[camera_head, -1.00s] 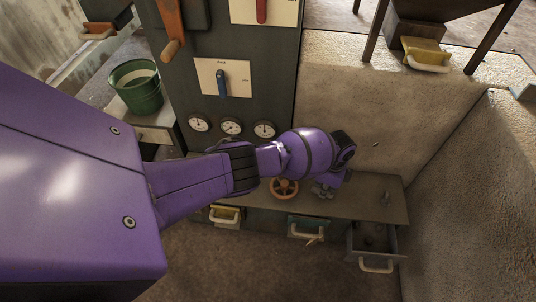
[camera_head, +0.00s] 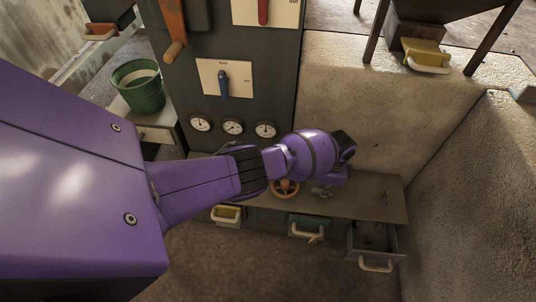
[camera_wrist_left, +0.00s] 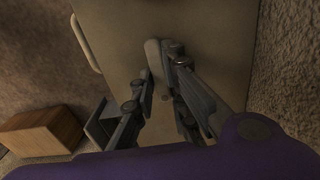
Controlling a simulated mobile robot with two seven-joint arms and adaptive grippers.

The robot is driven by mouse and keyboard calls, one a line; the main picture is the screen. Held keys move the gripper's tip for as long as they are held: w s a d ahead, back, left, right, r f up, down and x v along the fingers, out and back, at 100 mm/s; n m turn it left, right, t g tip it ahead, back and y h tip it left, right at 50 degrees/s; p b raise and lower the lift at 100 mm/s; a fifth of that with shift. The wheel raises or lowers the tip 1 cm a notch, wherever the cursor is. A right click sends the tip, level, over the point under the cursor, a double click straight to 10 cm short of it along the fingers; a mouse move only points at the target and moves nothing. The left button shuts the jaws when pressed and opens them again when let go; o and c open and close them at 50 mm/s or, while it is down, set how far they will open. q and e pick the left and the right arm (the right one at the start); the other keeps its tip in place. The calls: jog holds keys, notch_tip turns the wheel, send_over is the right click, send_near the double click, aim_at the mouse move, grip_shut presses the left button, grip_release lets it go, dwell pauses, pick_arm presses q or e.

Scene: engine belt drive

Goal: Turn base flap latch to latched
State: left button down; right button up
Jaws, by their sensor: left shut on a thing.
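In the left wrist view, a grey rounded lever (camera_wrist_left: 152,52), apparently the flap latch, stands out from a flat beige-grey panel (camera_wrist_left: 215,45). My left gripper (camera_wrist_left: 161,65) has its dark fingers on either side of the lever and is shut on it. The fingers hide part of it, so I cannot read its latched or unlatched position. In the head view my purple left arm reaches across from the left, and its hand hides most of the spot it works at, above the low bench (camera_head: 365,190). My right gripper is not in view.
The bench has a brown handwheel (camera_head: 285,189), drawers with pale handles, and an open drawer (camera_head: 374,240) at its right end. A dark panel with gauges (camera_head: 233,127) and a blue switch (camera_head: 222,84) stands behind my arm. A concrete wall (camera_head: 455,190) closes the right side.

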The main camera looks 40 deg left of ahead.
pick_arm(q)
jog(key=c, duration=1.7)
grip_release()
jog(key=shift+r, duration=0.1)
jog(key=shift+c, duration=0.2)
jog(key=shift+w, duration=0.1)
notch_tip(320, 180, up, 12)
